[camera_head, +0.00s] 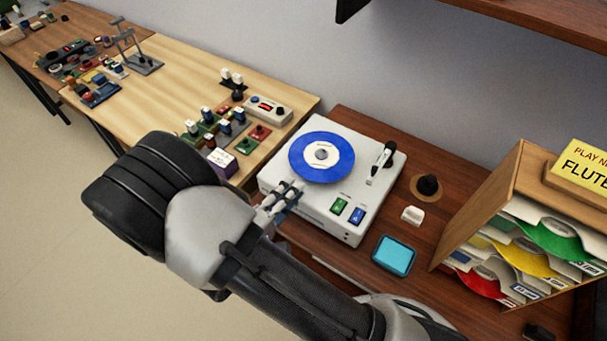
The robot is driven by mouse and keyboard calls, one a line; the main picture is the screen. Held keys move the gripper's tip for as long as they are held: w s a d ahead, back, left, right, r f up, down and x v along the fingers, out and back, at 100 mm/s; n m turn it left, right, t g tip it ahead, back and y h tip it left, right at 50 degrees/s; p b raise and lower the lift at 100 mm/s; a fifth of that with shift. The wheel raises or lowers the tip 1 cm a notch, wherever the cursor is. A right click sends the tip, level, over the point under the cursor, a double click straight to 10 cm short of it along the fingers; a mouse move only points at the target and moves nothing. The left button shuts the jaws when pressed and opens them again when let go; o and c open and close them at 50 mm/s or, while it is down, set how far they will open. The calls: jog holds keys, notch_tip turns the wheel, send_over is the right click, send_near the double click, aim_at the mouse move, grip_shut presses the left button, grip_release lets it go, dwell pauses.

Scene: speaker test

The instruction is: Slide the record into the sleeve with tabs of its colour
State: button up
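A blue record (334,173) with a pale label lies flat on the white turntable (283,209). My gripper (288,194) is at the turntable's front-left edge, just below the record in the picture. It seems apart from the record; the fingers are small and partly hidden by my wrist, so their opening is unclear. Small coloured tabs show at the sleeves' edges, too small to match surely.
The tonearm (383,160) is on the record's right. Green and blue buttons (348,212) are on the turntable front. A cyan pad (394,255), a white block (412,215) and a black knob (428,187) stand between turntable and rack. A yellow sign (585,165) tops the rack.

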aim_at(307, 172)
jog(key=shift+b+x, duration=0.3)
jog(key=shift+x, duration=2.4)
grip_shut()
jog(key=shift+r, duration=0.2)
jog(key=shift+r+p, duration=0.45)
jog(key=shift+r, duration=1.05)
jog(key=r+v, duration=0.2)
jog(key=v, duration=0.8)
jog(key=shift+s, duration=0.1)
